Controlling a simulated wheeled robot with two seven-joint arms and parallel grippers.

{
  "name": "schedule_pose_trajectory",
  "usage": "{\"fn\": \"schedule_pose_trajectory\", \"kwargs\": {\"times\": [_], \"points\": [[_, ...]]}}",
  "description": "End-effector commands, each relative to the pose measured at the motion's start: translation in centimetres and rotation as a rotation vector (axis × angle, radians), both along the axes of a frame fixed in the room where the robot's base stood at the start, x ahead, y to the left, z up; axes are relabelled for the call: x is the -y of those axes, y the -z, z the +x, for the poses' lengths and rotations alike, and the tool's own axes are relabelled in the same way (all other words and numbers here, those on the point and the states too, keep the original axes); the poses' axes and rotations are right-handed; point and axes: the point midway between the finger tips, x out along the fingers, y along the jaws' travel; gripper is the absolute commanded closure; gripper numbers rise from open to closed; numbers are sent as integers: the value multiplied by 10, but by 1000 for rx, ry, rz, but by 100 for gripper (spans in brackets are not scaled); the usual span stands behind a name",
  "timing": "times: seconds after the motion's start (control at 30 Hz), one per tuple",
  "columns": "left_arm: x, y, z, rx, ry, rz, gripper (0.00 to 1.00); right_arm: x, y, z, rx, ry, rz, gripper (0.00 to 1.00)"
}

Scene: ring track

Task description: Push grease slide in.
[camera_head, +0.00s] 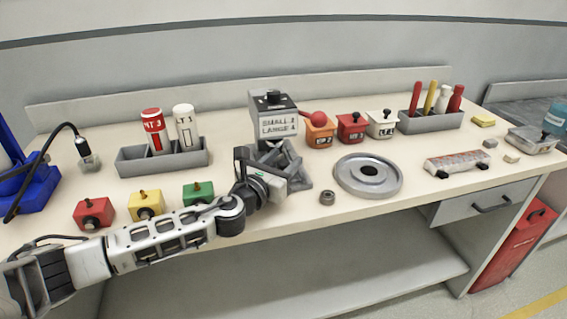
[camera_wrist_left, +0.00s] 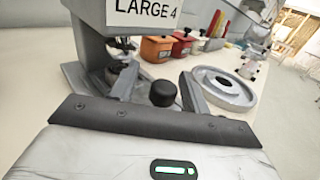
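The grey grease unit (camera_head: 273,112), labelled "SMALL 2 LARGE 4", stands at the middle of the bench, with a black dial on top and a red ball knob at its right side. It also shows at the top of the left wrist view (camera_wrist_left: 140,14). My left gripper (camera_head: 287,162) is low in front of it, fingers apart. In the left wrist view a black knob (camera_wrist_left: 163,93) shows between the spread fingers; it may belong to the slide. I cannot tell whether they touch it. The slide itself is mostly hidden by my gripper. My right gripper is not in view.
A round metal plate (camera_head: 368,177) and a small ring (camera_head: 327,197) lie right of my gripper. Red, yellow and green (camera_head: 198,193) boxes stand near my left forearm. A grey tray (camera_head: 165,158) holds two cylinders. Orange (camera_head: 320,132), red and white bins stand behind.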

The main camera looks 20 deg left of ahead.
Motion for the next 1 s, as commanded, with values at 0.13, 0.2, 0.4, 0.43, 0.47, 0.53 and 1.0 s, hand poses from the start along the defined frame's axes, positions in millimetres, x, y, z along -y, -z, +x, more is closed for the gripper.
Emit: {"fn": "schedule_pose_trajectory", "kwargs": {"times": [0.13, 0.2, 0.4, 0.43, 0.47, 0.53, 1.0], "points": [[1, 1, -1, -1, 3, -1, 53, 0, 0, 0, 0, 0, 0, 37], [1, 1, -2, -1, 4, -1, 53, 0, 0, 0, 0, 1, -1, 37], [-1, 2, -23, -3, 5, 1, 53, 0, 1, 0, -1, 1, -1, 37], [-2, 2, -29, -5, 5, 2, 53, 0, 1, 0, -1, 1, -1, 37], [-2, 3, -36, -5, 5, 2, 53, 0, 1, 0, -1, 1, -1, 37], [-4, 3, -53, -5, 6, 3, 53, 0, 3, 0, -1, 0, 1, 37], [-15, 2, -147, -4, 3, 2, 53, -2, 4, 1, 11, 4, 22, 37]]}}
